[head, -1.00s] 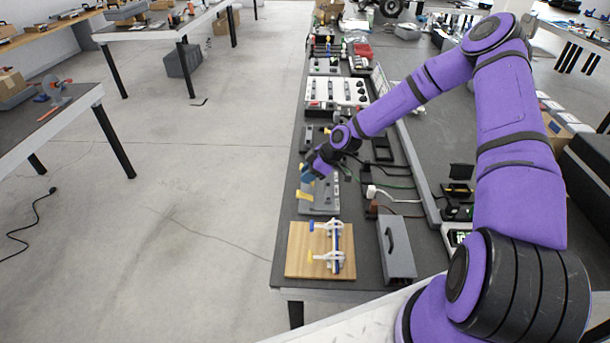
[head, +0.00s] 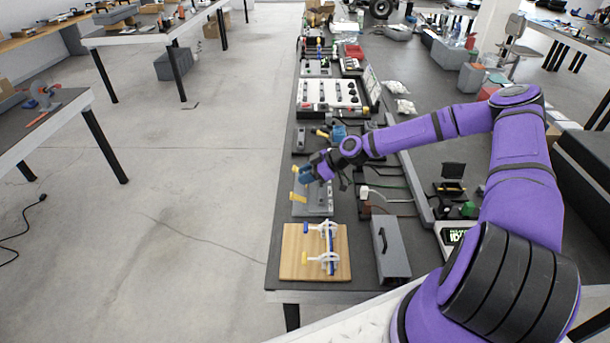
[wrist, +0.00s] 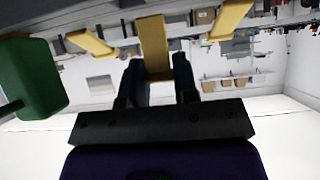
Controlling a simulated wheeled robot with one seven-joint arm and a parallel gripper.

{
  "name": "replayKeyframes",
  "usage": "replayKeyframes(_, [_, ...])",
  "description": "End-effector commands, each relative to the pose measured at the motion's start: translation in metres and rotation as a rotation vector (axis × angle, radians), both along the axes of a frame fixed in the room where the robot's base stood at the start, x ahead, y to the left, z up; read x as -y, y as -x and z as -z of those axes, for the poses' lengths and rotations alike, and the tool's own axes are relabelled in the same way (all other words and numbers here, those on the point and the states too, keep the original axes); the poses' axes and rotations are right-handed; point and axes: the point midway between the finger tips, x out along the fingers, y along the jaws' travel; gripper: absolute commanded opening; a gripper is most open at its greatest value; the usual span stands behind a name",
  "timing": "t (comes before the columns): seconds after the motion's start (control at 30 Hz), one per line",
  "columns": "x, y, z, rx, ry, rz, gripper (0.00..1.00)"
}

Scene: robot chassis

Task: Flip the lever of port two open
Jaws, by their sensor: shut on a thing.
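My gripper (head: 307,173) is over a grey fixture plate (head: 322,208) on the bench, its blue fingertips pointing down-left. A yellow lever (head: 298,197) shows at the plate's left edge, and another yellow piece (head: 295,169) shows beside my fingertips. In the wrist view, my dark fingers (wrist: 157,80) are shut around the middle yellow lever (wrist: 154,45). One yellow lever (wrist: 90,45) stands to its left and another (wrist: 230,20) to its right. A green block (wrist: 32,78) is at the left. Port numbers cannot be read.
A wooden board (head: 298,240) with white clamps and a grey box (head: 390,250) lie nearer on the bench. A white panel (head: 328,93) and a fixture with a yellow handle (head: 322,133) lie beyond. Cables run right of the plate. The floor on the left is open.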

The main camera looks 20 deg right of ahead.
Motion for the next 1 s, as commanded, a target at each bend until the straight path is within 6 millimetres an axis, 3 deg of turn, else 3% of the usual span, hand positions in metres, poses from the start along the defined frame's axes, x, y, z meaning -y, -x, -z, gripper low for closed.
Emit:
replayKeyframes(0.3, [0.001, 0.000, 0.001, -0.001, 0.002, 0.001, 0.04])
replayKeyframes(0.33, [0.001, 0.000, 0.001, -0.001, 0.002, 0.001, 0.34])
replayKeyframes(0.4, [0.001, 0.000, 0.001, -0.001, 0.002, 0.001, 0.51])
replayKeyframes(0.43, [0.001, 0.000, 0.001, -0.001, 0.002, 0.001, 0.53])
replayKeyframes(0.77, [0.003, 0.001, -0.001, -0.001, 0.001, 0.001, 0.53])
replayKeyframes(1.0, [0.029, 0.011, -0.020, 0.000, 0.001, 0.004, 0.53])
